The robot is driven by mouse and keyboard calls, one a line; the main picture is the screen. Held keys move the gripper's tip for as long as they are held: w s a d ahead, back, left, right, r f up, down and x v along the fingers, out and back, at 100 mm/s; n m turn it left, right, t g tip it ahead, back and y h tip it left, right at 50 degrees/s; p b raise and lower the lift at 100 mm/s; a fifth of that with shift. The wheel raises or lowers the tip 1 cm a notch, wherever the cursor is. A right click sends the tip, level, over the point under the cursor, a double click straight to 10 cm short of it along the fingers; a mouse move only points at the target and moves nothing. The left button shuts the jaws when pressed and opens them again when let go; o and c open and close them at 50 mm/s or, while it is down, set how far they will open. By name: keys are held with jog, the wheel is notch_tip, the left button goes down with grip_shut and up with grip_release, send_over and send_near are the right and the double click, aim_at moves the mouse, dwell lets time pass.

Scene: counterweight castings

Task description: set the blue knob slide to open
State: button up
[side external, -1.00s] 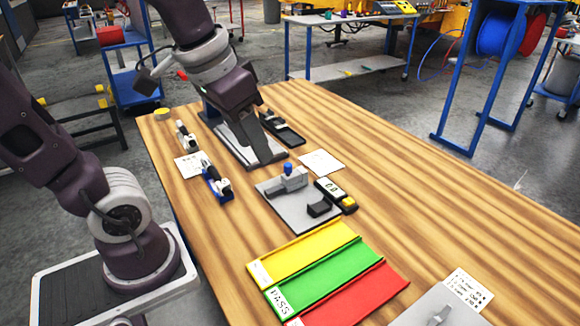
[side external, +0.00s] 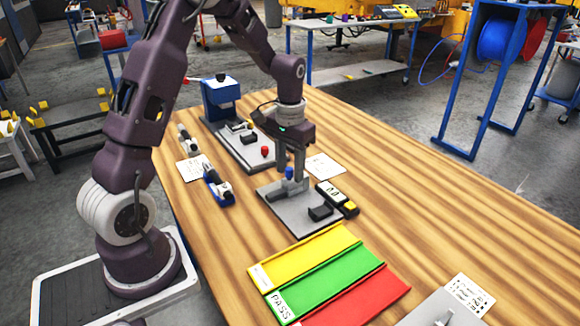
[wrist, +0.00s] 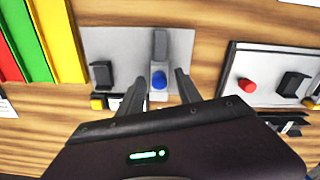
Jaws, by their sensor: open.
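The blue knob (side external: 289,173) stands on a slide block on a grey fixture plate (side external: 300,222) in the middle of the table. In the wrist view the blue knob (wrist: 159,80) lies between my two fingers, with the grey slide (wrist: 160,45) running away beyond it. My gripper (side external: 290,176) points down over the fixture with its fingers around the knob's place. The fingers are apart, and in the wrist view my gripper (wrist: 157,88) shows a gap on both sides of the knob. Whether the fingertips reach down to the knob's height is hard to tell.
A dark block (side external: 320,212) and a gauge with a display (side external: 335,195) sit at the plate's right. Another fixture with a red knob (side external: 265,151) stands behind. Yellow, green (side external: 325,280) and red trays lie in front. A blue-handled tool (side external: 217,186) lies left.

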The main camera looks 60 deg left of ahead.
grip_shut()
